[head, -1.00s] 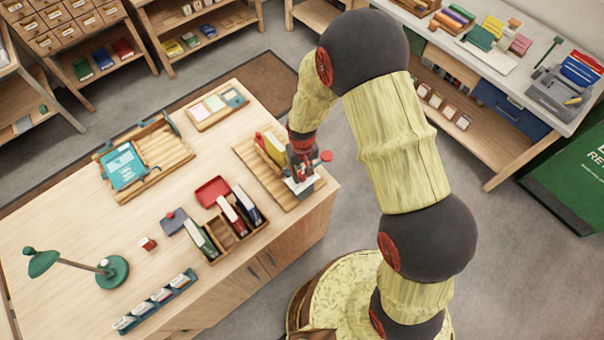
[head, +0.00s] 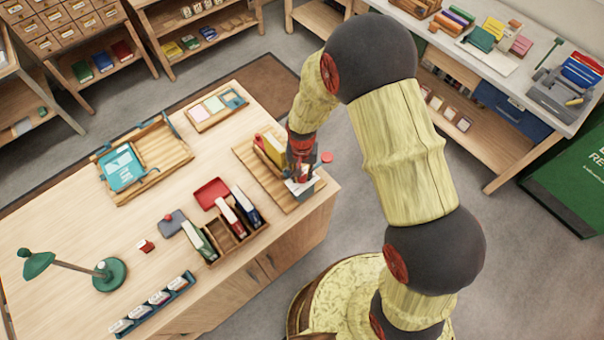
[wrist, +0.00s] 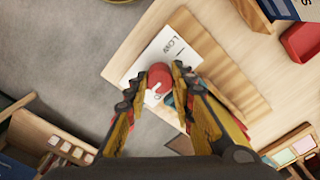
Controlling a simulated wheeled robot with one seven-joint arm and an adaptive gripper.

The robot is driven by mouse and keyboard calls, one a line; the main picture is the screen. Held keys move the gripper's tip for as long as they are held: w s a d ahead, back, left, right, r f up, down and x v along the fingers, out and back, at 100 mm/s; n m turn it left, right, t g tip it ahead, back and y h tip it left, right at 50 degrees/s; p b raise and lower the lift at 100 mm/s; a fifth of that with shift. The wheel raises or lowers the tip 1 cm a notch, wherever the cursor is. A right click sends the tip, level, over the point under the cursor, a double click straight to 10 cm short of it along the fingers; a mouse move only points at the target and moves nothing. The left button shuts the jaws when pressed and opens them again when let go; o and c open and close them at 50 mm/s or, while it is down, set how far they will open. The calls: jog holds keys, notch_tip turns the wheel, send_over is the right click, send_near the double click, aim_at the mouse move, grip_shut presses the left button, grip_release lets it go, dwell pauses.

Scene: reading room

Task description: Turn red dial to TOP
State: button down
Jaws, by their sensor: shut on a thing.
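The red dial (wrist: 159,76) is a round knob on a white plate (wrist: 175,40) with dark lettering, partly covered. A pale mark shows on the dial, but I cannot tell clearly which way it points. My gripper (wrist: 154,82) has one finger on each side of the dial and is shut on it. In the head view my gripper (head: 299,175) reaches down over the white-topped unit (head: 303,188) at the right end of the table. There the gripper hides the dial's grip.
A wooden book rack (head: 228,243) and red tray (head: 211,193) are nearby. The table edge is close on the right.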

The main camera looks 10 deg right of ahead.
jog(key=c, duration=1.5)
grip_release()
